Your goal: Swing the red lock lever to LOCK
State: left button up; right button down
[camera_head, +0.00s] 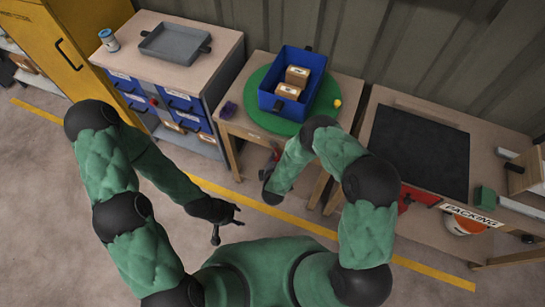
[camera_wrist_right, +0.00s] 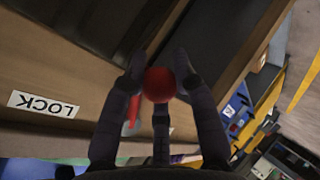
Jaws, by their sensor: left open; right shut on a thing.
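The red lock lever shows in the right wrist view as a round red knob (camera_wrist_right: 158,85) with a red bar (camera_wrist_right: 133,110) partly hidden behind a finger. My right gripper (camera_wrist_right: 158,70) is shut on the knob, its dark fingers on both sides of it. A white LOCK label (camera_wrist_right: 43,104) is on the wooden table face, left of the knob and apart from it. In the head view my right arm reaches to the front of the turntable table (camera_head: 345,88), where the lever is mostly hidden. My left gripper (camera_head: 228,221) is open and empty over the floor.
A blue bin (camera_head: 265,101) with small boxes stands on a green turntable (camera_head: 250,112). A drawer cabinet with a grey tray (camera_head: 175,43) is to the left. A packing bench (camera_head: 385,105) is to the right. Open floor lies in front.

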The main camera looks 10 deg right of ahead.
jog(key=shift+s+d+n+g+h+p, duration=0.4)
jog(key=shift+s+d+n+h+p, duration=0.05)
jog(key=shift+n+h, duration=0.05)
dwell(0.4)
jog(key=c, duration=1)
grip_release()
jog(key=shift+d+r, duration=0.1)
jog(key=shift+w+r, duration=0.1)
jog(key=shift+r, duration=0.1)
jog(key=v, duration=1.2)
